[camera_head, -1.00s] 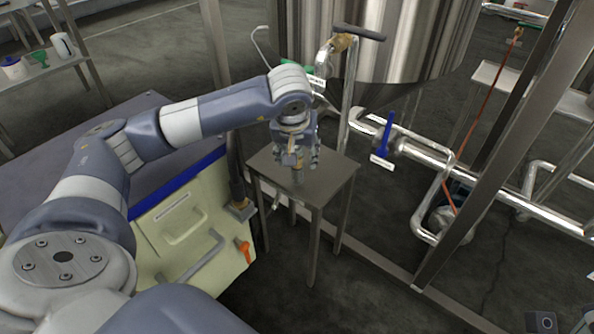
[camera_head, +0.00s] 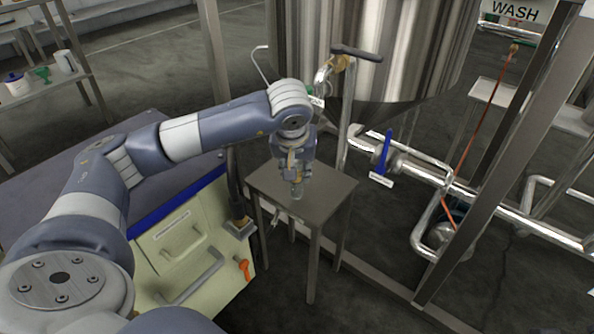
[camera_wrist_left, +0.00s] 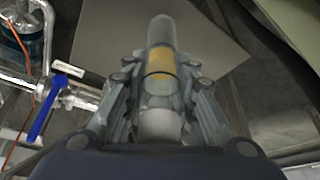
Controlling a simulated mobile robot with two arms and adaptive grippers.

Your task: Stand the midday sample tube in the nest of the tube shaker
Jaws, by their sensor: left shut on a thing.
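My left gripper (camera_head: 296,180) is over a small metal table and points down. In the left wrist view its two fingers (camera_wrist_left: 162,100) are shut on a clear sample tube (camera_wrist_left: 161,62) with an amber band, held lengthwise between them. In the head view the tube's lower end (camera_head: 296,193) shows just below the fingers, above the table top; whether it touches the top I cannot tell. No writing on the tube is readable. I cannot make out the tube shaker or its nest in these views. My right gripper is not in view.
The small table (camera_head: 328,190) has a bare top. A steel tank (camera_head: 400,50) and a pipe with a blue-handled valve (camera_head: 385,150) stand behind and to the right. A cream cabinet (camera_head: 190,250) is at the left. A post (camera_head: 490,150) rises at the right.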

